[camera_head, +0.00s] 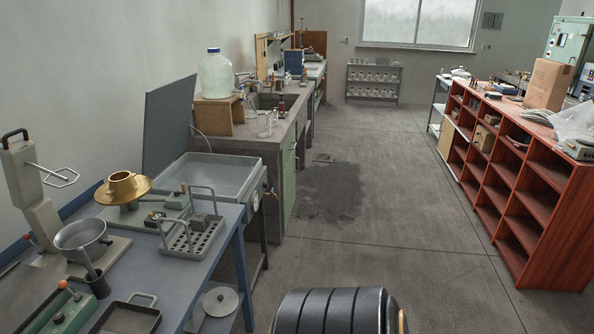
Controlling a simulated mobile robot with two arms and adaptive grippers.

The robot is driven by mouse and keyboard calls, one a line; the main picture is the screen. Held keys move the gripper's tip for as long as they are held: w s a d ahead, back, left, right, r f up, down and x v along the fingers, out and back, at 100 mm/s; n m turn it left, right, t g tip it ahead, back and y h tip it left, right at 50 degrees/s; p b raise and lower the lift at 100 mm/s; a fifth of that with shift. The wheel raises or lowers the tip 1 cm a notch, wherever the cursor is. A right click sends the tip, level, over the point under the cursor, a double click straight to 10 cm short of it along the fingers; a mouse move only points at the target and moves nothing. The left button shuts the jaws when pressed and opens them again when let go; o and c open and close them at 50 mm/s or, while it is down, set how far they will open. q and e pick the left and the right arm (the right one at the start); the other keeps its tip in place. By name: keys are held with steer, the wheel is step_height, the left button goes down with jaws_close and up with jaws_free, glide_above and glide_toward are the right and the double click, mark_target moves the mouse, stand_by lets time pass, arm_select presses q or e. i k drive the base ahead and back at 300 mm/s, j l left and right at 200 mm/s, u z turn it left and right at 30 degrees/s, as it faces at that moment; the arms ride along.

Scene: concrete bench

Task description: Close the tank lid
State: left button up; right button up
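The tank (245,188) is a grey, shallow rectangular basin in the head camera view, left of the middle, between the blue table and the concrete bench. Its top is open and its pale inside shows. The tank lid (170,122) is a flat dark grey panel standing nearly upright at the tank's back edge, by the wall. Its lower edge is close to the tank's rear rim. Neither of my grippers is in view.
The blue table (205,243) in front holds a metal rack (192,236), a brass piece (124,186) and a bowl (82,238). A glass jar (215,74) stands on a wooden stand behind the tank. The floor (400,200) is clear towards the red shelf (555,205).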

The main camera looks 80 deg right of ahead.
mark_target(168, 106)
steer(key=z, duration=1.85)
steer(key=u, duration=0.4)
steer(key=i+l+u, duration=0.4)
steer(key=l, duration=0.3)
steer(key=i+l+u, duration=0.2)
steer(key=l, duration=0.15)
steer(key=i+l+u, duration=0.15)
steer(key=l, duration=0.25)
